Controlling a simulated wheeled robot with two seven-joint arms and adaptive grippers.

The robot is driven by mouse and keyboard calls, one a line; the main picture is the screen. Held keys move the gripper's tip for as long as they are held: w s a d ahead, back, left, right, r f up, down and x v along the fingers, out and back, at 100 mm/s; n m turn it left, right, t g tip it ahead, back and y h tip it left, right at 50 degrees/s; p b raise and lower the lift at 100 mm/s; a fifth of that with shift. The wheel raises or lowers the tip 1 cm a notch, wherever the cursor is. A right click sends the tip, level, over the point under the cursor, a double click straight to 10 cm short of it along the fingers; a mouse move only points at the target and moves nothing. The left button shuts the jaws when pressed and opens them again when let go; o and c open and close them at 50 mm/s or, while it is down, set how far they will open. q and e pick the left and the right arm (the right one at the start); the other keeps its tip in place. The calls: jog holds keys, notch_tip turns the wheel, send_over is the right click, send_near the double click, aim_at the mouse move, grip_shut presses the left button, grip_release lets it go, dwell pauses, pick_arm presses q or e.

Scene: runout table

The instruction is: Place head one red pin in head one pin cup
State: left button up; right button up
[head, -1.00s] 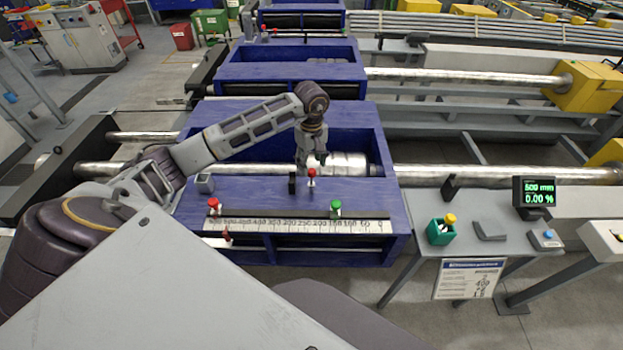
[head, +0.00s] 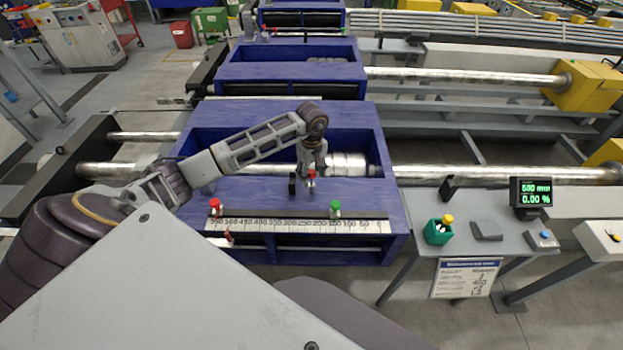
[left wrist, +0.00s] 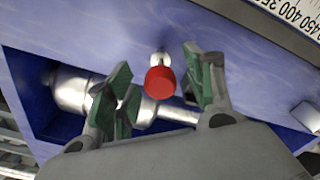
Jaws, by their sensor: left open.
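A red-topped pin (head: 311,175) stands on the blue deck of the nearest machine. In the left wrist view the red knob (left wrist: 160,83) is between the green-padded fingers, with gaps on both sides. My left gripper (head: 314,166) is open and points down around the pin without closing on it. Another red-knobbed piece (head: 215,204) and a green-knobbed one (head: 335,206) sit along the ruler at the front. A teal cup (head: 438,234) with a yellow top stands on the side table. I cannot tell whether it is the pin cup. My right gripper is out of view.
The ruler (head: 300,225) runs along the deck's front edge. The side table (head: 470,214) also bears a black holder (head: 447,189) and a display (head: 531,196).

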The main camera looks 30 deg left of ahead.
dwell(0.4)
pick_arm(q)
grip_shut()
dwell(0.4)
jog(key=shift+r+b, duration=1.05)
jog(key=shift+r, duration=3.95)
